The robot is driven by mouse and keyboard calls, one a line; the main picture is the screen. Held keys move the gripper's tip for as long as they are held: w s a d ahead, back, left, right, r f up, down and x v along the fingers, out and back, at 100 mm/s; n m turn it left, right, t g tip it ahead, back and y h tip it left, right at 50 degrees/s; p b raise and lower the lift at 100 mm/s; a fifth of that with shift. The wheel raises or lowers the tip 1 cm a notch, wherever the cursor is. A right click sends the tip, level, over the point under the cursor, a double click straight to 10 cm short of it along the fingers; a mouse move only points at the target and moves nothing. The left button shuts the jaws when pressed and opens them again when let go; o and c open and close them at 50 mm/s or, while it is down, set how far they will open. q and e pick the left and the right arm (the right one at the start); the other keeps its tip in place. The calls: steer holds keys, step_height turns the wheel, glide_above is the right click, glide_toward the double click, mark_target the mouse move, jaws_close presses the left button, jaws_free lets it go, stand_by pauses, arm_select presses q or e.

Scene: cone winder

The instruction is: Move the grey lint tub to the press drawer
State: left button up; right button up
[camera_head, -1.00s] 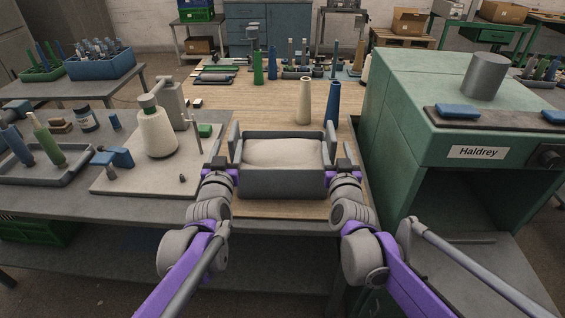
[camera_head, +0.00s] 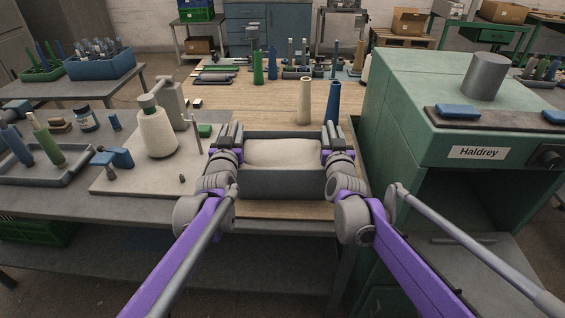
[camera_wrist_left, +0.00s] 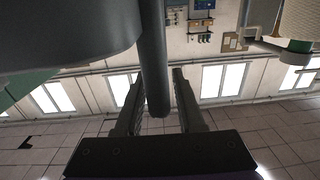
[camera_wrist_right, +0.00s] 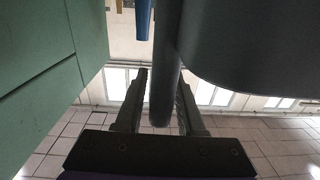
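The grey lint tub (camera_head: 281,183), filled with pale lint (camera_head: 283,153), sits on the wooden table near its front edge. My left gripper (camera_head: 231,132) is at the tub's left side and my right gripper (camera_head: 330,134) at its right side. In the left wrist view a dark bar of the tub (camera_wrist_left: 155,60) runs between the open fingers. In the right wrist view a similar bar (camera_wrist_right: 166,75) lies between the open fingers. Neither gripper is clearly clamped. The green press (camera_head: 430,110) labelled Haldrey stands to the right, with a dark open bay (camera_head: 465,205) low in its front.
A cream cone (camera_head: 305,100) and a blue cone (camera_head: 333,102) stand just behind the tub. A winder with a white yarn cone (camera_head: 156,133) is on the left, beside a grey tray (camera_head: 45,165). The press's side wall is close to my right arm.

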arm_select(q)
jaws_close()
arm_select(e)
jaws_close()
stand_by(0.9)
